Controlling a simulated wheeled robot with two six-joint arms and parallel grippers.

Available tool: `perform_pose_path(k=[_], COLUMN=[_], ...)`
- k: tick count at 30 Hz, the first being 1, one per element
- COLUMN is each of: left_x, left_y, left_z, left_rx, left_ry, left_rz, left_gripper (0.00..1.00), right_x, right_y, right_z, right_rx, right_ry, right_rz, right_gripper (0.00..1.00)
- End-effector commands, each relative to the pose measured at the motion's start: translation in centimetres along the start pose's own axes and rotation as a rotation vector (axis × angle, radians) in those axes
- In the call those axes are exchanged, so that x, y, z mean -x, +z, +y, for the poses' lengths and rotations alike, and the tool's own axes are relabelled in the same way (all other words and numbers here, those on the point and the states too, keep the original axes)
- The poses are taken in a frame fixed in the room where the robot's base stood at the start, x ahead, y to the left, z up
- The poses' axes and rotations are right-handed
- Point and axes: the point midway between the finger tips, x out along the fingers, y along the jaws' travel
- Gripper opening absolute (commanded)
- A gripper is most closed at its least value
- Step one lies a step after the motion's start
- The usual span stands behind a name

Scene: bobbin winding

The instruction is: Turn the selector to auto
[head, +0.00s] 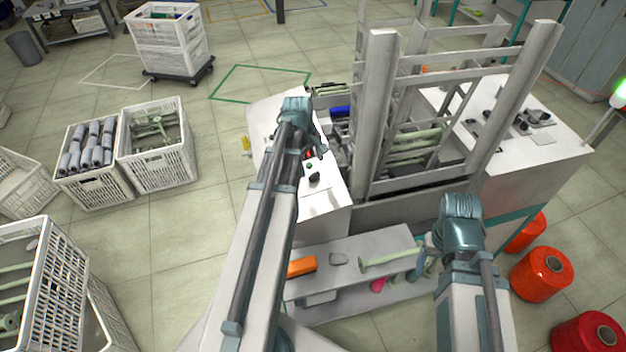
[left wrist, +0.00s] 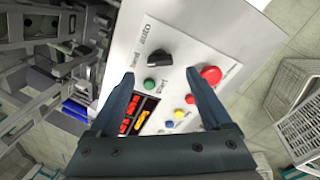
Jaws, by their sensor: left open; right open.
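The selector (left wrist: 160,58) is a black knob on the white control panel (left wrist: 185,45), with the word "auto" above left of it and a second, partly hidden word at its left. I cannot tell which word it points at. In the head view the selector (head: 314,179) shows as a small dark knob near the panel's front. My left gripper (left wrist: 160,74) is open, its two fingers either side of the selector and green button in the picture, with nothing between them. Contact is not visible. Of my right arm only the wrist and forearm show; its fingers are not visible.
Close to the selector are a green button (left wrist: 150,85), a large red button (left wrist: 211,75) and a red-digit display (left wrist: 136,115). The machine's upright frame (head: 380,110) stands right of the panel. A low shelf (head: 350,255) holds small parts. Crates (head: 160,165) stand at left.

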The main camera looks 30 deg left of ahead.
Motion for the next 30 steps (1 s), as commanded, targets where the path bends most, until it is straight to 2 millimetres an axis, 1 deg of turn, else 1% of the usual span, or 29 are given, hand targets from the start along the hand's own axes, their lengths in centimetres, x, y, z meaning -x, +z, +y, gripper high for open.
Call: perform_pose_path(k=[1, 6, 9, 14, 22, 23, 24, 26, 30], left_x=[-1.5, -3.8, -4.9, -5.6, -5.5, -5.5, -5.5, -5.5, -5.5], left_y=[0.0, 0.0, -0.1, 0.0, 0.0, 0.0, 0.0, 0.0, 0.0], left_z=[-0.1, -0.1, -0.1, 0.0, 0.0, 0.0, 0.0, 0.0, 0.0], left_rx=[0.0, 0.0, 0.001, 0.001, 0.001, 0.001, 0.001, 0.001, 0.001], left_ry=[0.0, 0.0, 0.0, 0.0, 0.0, 0.0, 0.0, 0.0, 0.0], left_rz=[0.0, 0.0, 0.0, 0.0, 0.0, 0.0, 0.0, 0.0, 0.0], left_gripper=[0.82, 0.82, 0.82, 0.82, 0.82, 0.79, 0.72, 0.61, 0.36], right_x=[-1.5, -3.7, -4.8, -5.5, -5.4, -5.4, -5.4, -5.4, -5.4], right_y=[-0.1, -0.2, -0.3, -0.3, -0.3, -0.3, -0.3, -0.3, -0.3], right_z=[-0.1, -0.3, -0.4, -0.5, -0.5, -0.5, -0.5, -0.5, -0.5], right_rx=[-0.001, -0.003, 0.0, 0.003, 0.004, 0.004, 0.003, 0.003, 0.003], right_ry=[0.0, 0.0, 0.001, 0.001, 0.001, 0.001, 0.001, 0.001, 0.001], right_rz=[0.0, 0.001, 0.001, 0.001, 0.001, 0.001, 0.001, 0.001, 0.001], right_gripper=[0.72, 0.72, 0.72, 0.72, 0.72, 0.72, 0.72, 0.72, 0.72])
